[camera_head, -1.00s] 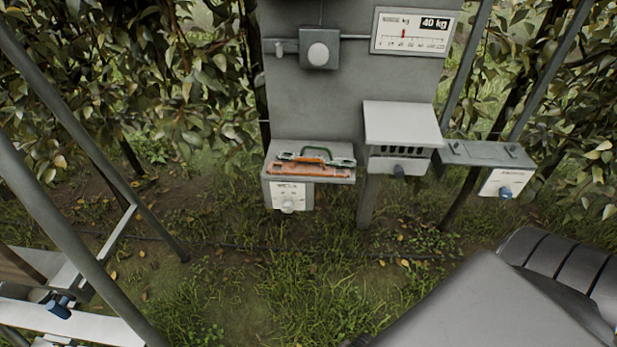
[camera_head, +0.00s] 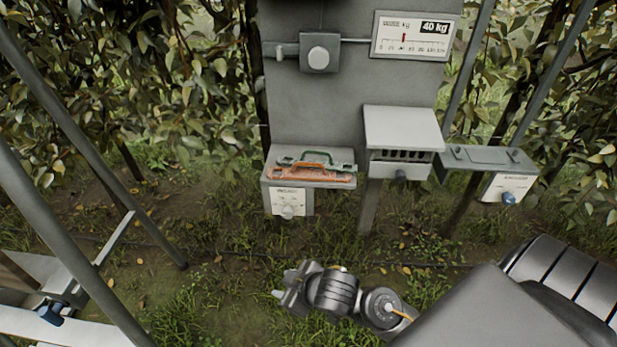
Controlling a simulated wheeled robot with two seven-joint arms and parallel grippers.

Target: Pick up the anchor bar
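An orange bar with a raised handle (camera_head: 310,173) lies on the left grey shelf (camera_head: 268,176), and a green-handled bar (camera_head: 330,160) lies just behind it. A flat grey bar (camera_head: 487,155) lies on the right shelf (camera_head: 518,172). The small labels are too blurred to read, so I cannot tell which piece is the anchor bar. My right gripper (camera_head: 283,294) is low in front of the left shelf, apart from it and pointing left. Its fingers are small and seen from above, so their opening is unclear. My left gripper is out of view.
A grey upright panel (camera_head: 345,92) carries a 40 kg scale (camera_head: 414,36) and a round knob (camera_head: 318,55). A hooded box (camera_head: 402,130) stands between the shelves. Slanted metal poles (camera_head: 75,125) stand at left. Grass lies open below the shelves.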

